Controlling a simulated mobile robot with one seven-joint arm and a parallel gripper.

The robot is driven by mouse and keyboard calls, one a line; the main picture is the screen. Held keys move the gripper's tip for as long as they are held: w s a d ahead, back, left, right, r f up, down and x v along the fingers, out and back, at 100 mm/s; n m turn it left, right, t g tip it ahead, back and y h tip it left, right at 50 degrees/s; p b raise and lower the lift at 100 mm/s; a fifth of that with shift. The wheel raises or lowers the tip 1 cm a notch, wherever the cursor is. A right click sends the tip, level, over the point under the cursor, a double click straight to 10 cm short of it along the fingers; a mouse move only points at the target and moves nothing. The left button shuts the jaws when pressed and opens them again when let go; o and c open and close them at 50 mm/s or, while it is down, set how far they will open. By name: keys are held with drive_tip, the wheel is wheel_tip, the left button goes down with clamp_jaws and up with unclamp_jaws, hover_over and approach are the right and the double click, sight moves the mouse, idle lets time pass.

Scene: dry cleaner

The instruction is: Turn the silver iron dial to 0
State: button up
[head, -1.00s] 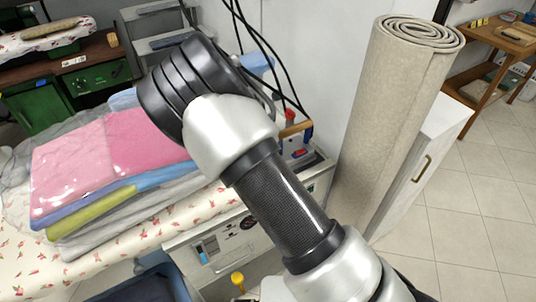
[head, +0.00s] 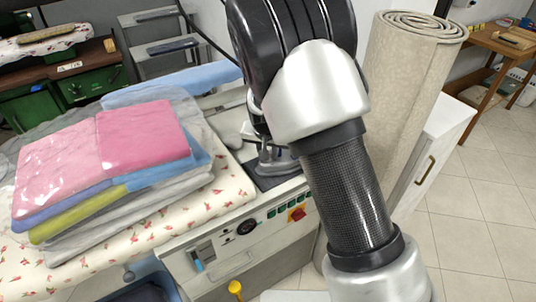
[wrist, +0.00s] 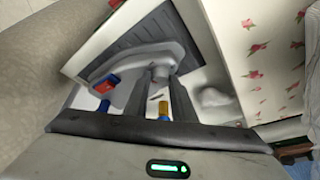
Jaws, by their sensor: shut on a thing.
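The silver iron (wrist: 112,66) rests on a dark ribbed plate in the wrist view. Part of it shows below my arm in the head view (head: 274,162). My gripper (wrist: 161,73) reaches over the iron, its two dark fingers a small gap apart and shut on a part of it. The held part is mostly hidden, and I cannot read a dial mark. A yellow and blue piece shows between the fingers near their base. A red and blue piece (wrist: 106,84) sits left of the fingers. My arm hides the gripper in the head view.
Folded pink garments in clear plastic (head: 105,155) lie on a flowered board (head: 190,225) left of the iron. A control panel (head: 250,228) with a red switch is in front. A rolled beige carpet (head: 400,110) stands close at the right, beside a white cabinet (head: 440,150).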

idle(0.3)
drive_tip(key=o, duration=1.1)
drive_tip(key=shift+c, duration=0.2)
drive_tip(key=shift+r, duration=0.1)
drive_tip(key=p+v, duration=0.1)
drive_tip(key=v, duration=1.6)
drive_tip(key=shift+p, duration=0.35)
drive_tip(key=shift+r, duration=0.15)
